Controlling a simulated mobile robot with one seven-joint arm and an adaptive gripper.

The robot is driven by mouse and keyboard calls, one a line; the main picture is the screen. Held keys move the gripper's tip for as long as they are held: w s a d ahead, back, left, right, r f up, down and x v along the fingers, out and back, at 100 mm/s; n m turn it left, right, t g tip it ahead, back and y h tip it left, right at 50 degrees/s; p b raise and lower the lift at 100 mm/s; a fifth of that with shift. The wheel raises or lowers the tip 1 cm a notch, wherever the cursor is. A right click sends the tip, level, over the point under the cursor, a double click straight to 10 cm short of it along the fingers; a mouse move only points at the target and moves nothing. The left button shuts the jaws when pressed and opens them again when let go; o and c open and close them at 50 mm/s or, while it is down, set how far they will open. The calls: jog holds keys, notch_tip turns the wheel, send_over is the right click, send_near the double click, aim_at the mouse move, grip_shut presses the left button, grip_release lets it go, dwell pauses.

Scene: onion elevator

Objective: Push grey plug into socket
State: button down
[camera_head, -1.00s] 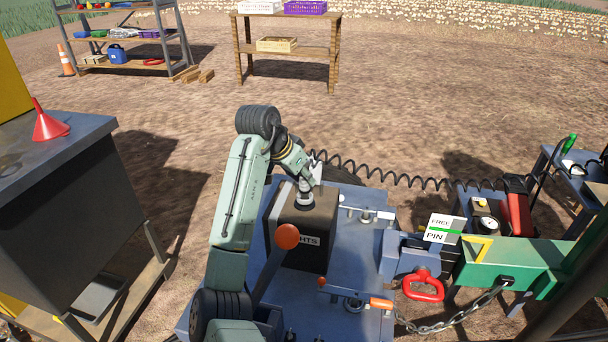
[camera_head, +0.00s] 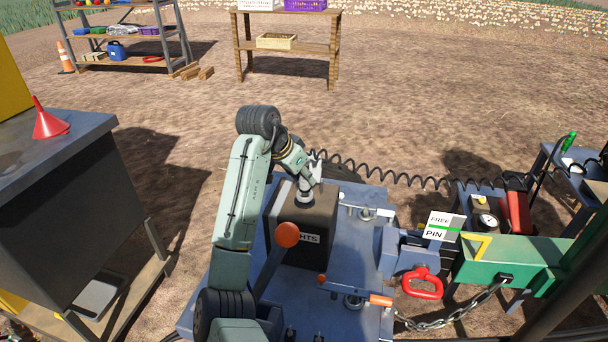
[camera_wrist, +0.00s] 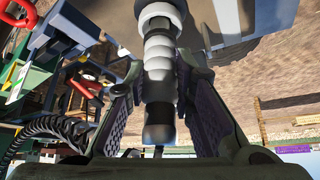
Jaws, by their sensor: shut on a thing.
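The grey plug (camera_wrist: 160,55) is a ribbed pale grey piece with a dark end, in the middle of the wrist view. My gripper (camera_wrist: 160,115) has a finger on each side of it and is shut on it. In the head view, my gripper (camera_head: 314,170) is over the top of a dark box (camera_head: 297,240) whose visible lettering reads "HTS". The plug (camera_head: 304,194) stands roughly upright at the top of this box. The socket opening is hidden, and I cannot tell how deep the plug sits.
An orange-knobbed lever (camera_head: 287,235) stands in front of the box. A black coiled cable (camera_head: 400,181) runs right behind the blue-grey table (camera_head: 350,255). A red handle (camera_head: 423,282) and a chain (camera_head: 455,318) are at the right. A dark cabinet (camera_head: 70,200) stands left.

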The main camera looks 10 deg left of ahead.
jog(key=shift+f+b, duration=0.3)
jog(key=shift+f, duration=0.45)
jog(key=c, duration=1.3)
grip_release()
jog(key=shift+o, duration=0.5)
jog(key=o, duration=0.3)
jog(key=shift+r+p, duration=3.15)
jog(key=shift+r, duration=0.4)
jog(key=shift+w, duration=0.1)
